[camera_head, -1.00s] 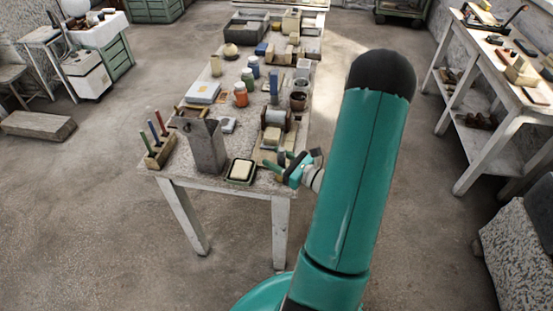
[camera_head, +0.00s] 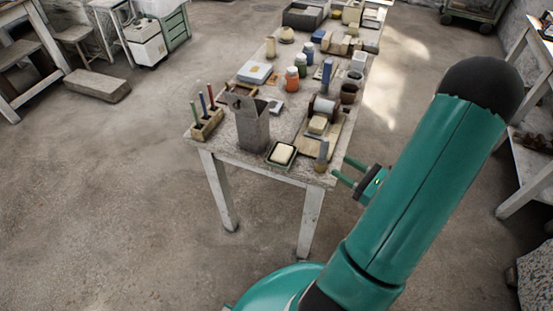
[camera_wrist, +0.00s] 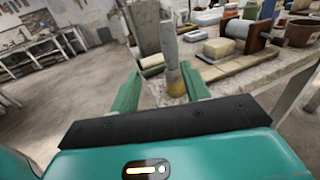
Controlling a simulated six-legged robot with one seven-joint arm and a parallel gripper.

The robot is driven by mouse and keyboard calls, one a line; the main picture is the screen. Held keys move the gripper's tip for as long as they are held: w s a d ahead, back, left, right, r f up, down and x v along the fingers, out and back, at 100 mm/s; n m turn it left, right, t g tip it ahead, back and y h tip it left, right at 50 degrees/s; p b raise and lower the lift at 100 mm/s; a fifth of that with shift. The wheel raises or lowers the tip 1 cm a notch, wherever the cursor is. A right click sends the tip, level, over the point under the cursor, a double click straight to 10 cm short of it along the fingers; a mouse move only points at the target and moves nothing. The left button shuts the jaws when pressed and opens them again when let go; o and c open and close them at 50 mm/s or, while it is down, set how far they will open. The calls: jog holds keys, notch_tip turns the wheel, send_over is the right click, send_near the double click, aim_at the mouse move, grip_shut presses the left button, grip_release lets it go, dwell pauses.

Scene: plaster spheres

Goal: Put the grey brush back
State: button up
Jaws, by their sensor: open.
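The grey brush (camera_head: 323,150) stands upright, bristles down, at the near right corner of the worktable. In the wrist view the brush (camera_wrist: 171,50) shows a grey handle and a yellowish bristle end. My gripper (camera_head: 342,168) is open and empty, just off the table's right edge, to the right of the brush and apart from it. In the wrist view the brush stands ahead of my open gripper (camera_wrist: 160,72), between the lines of its fingers. A wooden block (camera_head: 207,127) at the table's left edge holds upright green, blue and red handles.
A tall grey container (camera_head: 250,127) stands near the table's front. A dark dish (camera_head: 269,156) with a cream block sits left of the brush. A board with a spool (camera_head: 322,107) lies behind it. Jars and boxes crowd the table further back. The floor (camera_head: 120,220) is clear at left.

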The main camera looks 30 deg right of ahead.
jog(key=w+a+r+n+g+y, duration=0.1)
jog(key=a+r+n+g, duration=0.2)
jog(key=a+n+g, duration=0.3)
jog(key=a+r+n+g+y, duration=0.2)
jog(key=a+r+n+g, duration=0.15)
jog(key=a+n, duration=0.4)
jog(key=w+a+r+n+g+y, duration=0.1)
jog(key=a+r+n+g, duration=0.2)
jog(key=a+n+g, duration=0.35)
jog(key=s+a+r+n+t+h, duration=0.3)
jog(key=a+r+n+h, duration=0.5)
jog(key=r+n, duration=0.4)
jog(key=shift+t+h, duration=0.8)
jog(key=shift+r, duration=0.1)
